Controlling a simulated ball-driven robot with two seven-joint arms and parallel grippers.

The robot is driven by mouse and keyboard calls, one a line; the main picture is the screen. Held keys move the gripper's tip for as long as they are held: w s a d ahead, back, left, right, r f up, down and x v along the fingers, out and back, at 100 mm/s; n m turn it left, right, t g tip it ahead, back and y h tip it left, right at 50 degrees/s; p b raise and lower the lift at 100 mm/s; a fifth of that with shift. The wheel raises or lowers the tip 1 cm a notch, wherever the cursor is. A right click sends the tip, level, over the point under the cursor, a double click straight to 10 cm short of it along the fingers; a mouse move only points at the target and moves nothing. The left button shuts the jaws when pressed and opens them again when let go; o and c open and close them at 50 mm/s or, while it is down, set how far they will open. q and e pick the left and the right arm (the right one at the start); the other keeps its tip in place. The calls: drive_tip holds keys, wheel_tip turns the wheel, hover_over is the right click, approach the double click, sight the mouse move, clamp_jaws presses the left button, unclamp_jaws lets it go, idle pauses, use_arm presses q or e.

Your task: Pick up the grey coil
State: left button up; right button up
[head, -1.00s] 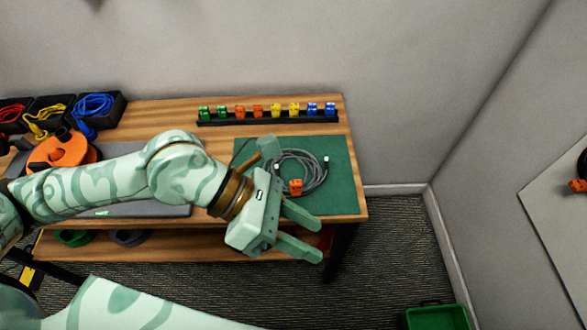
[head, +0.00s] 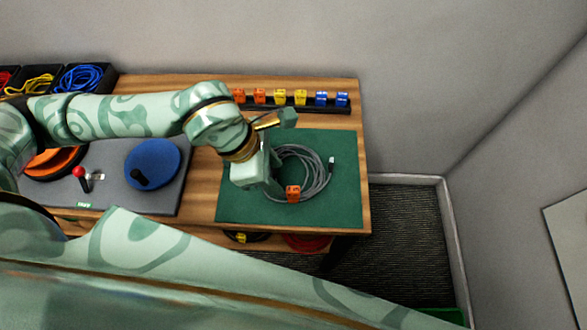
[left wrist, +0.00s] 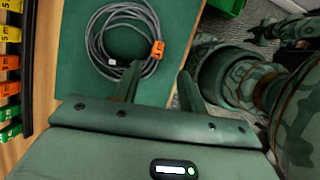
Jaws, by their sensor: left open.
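The grey coil (head: 319,180) lies on the green mat (head: 344,208) at the right end of the table, with an orange tag (head: 293,193) on its near side. My left gripper (head: 274,186) is at the coil's left side in the head view and hides part of it. In the left wrist view, the grey coil (left wrist: 97,34) lies beyond the fingers, with its orange tag (left wrist: 157,50) near the gap. The left gripper (left wrist: 158,80) is open, with nothing between its fingers. Whether a finger touches the coil cannot be told. My right gripper is not in view.
A black rack (head: 335,108) of coloured clips runs along the table's back. Black bins with red, yellow and blue cables (head: 84,78) stand at the back left. A grey board (head: 167,200) carries a blue disc (head: 153,163). The mat right of the coil is clear.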

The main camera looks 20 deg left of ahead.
sight(291, 189)
use_arm(q)
drive_tip(key=b+x, duration=0.1)
drive_tip(key=x, duration=0.4)
drive_tip(key=shift+w, duration=0.1)
drive_tip(key=shift+d+f, duration=0.15)
drive_tip(key=shift+f, duration=0.25)
drive_tip(key=b+x, duration=0.2)
drive_tip(key=x, duration=0.2)
drive_tip(key=shift+w+f, duration=0.15)
drive_tip(key=shift+f, duration=0.25)
drive_tip(key=shift+r, duration=0.1)
clamp_jaws()
